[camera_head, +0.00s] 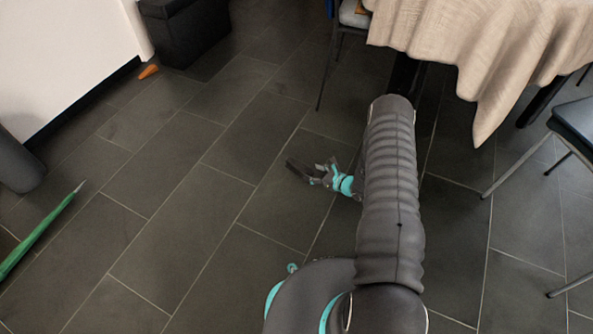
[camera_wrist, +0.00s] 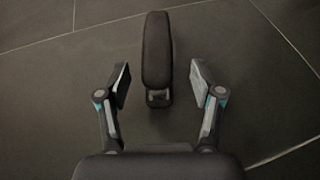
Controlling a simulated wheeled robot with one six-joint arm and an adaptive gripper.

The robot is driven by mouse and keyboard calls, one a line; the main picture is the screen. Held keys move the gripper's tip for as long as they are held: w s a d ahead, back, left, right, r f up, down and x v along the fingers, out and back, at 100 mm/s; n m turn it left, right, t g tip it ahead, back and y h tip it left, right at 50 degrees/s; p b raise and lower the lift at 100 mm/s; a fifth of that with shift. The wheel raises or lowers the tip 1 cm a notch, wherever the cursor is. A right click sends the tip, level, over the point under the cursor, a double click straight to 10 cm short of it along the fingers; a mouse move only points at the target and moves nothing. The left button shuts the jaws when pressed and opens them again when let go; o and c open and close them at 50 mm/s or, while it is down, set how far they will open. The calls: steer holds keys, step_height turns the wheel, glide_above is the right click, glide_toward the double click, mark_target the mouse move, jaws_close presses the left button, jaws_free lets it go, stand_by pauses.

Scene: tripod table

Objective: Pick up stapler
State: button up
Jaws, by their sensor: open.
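A black stapler (camera_wrist: 157,48) shows in the wrist view, its long rounded body pointing away from me over the dark floor tiles. Its near end, with a small grey metal part, lies between the fingertips of my gripper (camera_wrist: 159,82). The two fingers are spread, with a gap on each side of the stapler, and I see no contact. In the head view my gripper (camera_head: 310,171) is low over the floor, left of my arm. A dark shape at its tip there is too small to tell as finger or stapler.
A table with a beige cloth (camera_head: 490,38) stands at the upper right, with a chair (camera_head: 575,125) beside it. A dark box (camera_head: 185,28), a carrot-like orange thing (camera_head: 148,72) and a green pointed thing (camera_head: 42,232) are at the left.

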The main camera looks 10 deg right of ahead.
mark_target(302, 168)
steer(key=shift+b+x, duration=0.3)
steer(key=shift+x, duration=2.9)
steer(key=shift+s+a, duration=0.1)
steer(key=shift+a, duration=0.05)
steer(key=shift+c, duration=0.2)
steer(key=shift+r, duration=0.1)
jaws_close()
